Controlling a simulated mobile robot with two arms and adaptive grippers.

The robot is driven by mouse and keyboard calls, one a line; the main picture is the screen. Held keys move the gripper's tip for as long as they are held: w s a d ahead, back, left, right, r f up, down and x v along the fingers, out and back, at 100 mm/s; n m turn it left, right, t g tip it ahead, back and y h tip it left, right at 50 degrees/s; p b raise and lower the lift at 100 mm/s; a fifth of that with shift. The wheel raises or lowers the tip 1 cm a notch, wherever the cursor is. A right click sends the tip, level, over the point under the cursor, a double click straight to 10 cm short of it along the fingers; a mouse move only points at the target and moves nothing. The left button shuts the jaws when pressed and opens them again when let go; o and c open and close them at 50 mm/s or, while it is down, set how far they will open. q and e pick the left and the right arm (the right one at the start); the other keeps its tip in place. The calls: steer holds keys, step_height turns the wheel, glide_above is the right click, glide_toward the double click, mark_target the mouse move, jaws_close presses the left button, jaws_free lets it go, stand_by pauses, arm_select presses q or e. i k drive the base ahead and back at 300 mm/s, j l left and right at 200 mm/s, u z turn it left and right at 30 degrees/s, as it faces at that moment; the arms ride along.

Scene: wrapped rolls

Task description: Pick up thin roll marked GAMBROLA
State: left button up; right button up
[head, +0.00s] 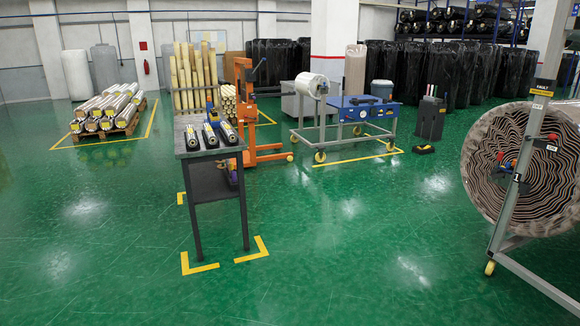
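A dark work table (228,151) stands at left centre in the head view. Three thin dark wrapped rolls lie side by side on its top: a left roll (192,137), a middle roll (210,135) and a right roll (228,132). Each has a pale label, but the print is too small to read, so I cannot tell which one is marked GAMBROLA. A small blue and yellow object (210,109) stands behind them on the table. Neither of my grippers is in view.
An orange lifter (242,110) stands just behind the table. A pallet of wrapped rolls (105,112) is at far left. A blue-topped cart (360,108) is further back. A huge roll (525,160) on a stand is at right. The green floor in front (330,240) is clear.

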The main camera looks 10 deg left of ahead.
mark_target(192, 141)
steer(key=i+j+u, duration=0.3)
steer(key=i, duration=0.3)
steer(key=i+j+u, duration=0.35)
steer(key=i, duration=0.25)
steer(key=i+u, duration=0.3)
steer(key=i, duration=0.3)
steer(key=i+z, duration=0.1)
steer(key=i, duration=0.5)
steer(key=i+j+z, duration=0.15)
steer(key=i, duration=0.45)
steer(key=i+j+z, duration=0.1)
steer(key=i, duration=0.5)
steer(key=i+j+z, duration=0.1)
steer(key=i, duration=0.5)
steer(key=j, duration=0.1)
